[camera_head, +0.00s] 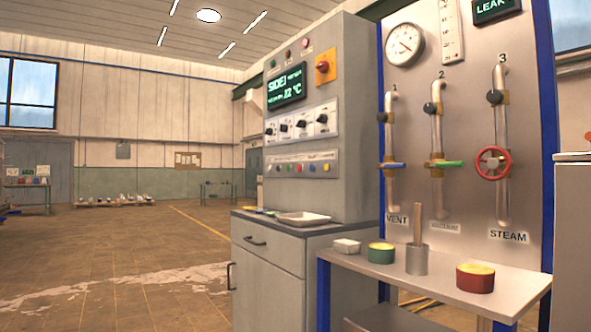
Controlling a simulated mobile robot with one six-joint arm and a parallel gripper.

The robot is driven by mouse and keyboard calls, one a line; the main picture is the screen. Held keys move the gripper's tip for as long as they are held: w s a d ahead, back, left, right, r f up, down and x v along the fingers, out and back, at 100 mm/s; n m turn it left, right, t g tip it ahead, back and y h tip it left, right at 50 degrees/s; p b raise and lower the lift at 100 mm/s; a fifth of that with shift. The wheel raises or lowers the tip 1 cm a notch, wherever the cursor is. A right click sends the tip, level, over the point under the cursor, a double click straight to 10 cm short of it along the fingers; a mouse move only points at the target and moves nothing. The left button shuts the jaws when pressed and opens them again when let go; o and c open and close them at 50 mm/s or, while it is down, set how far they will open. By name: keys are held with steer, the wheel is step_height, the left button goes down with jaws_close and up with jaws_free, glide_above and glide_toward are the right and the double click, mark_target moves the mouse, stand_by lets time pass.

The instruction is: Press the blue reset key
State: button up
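A grey control cabinet (352,150) stands right of centre. On its front is a light strip (301,156) with a row of several small coloured buttons. A blue button (312,168) sits toward the right end of this row, just left of a yellow button (327,168). Its label is too small to read, so I cannot tell whether it is the reset key. My gripper is not in view.
A grey base cupboard (266,272) with a white tray (303,219) on top juts out below the buttons. At right, a pipe panel (470,130) stands behind a metal shelf (440,272) holding pots. The floor (120,260) at left is largely clear.

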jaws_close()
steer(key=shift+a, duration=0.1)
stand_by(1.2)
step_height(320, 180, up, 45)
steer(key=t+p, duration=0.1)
steer(key=p, duration=4)
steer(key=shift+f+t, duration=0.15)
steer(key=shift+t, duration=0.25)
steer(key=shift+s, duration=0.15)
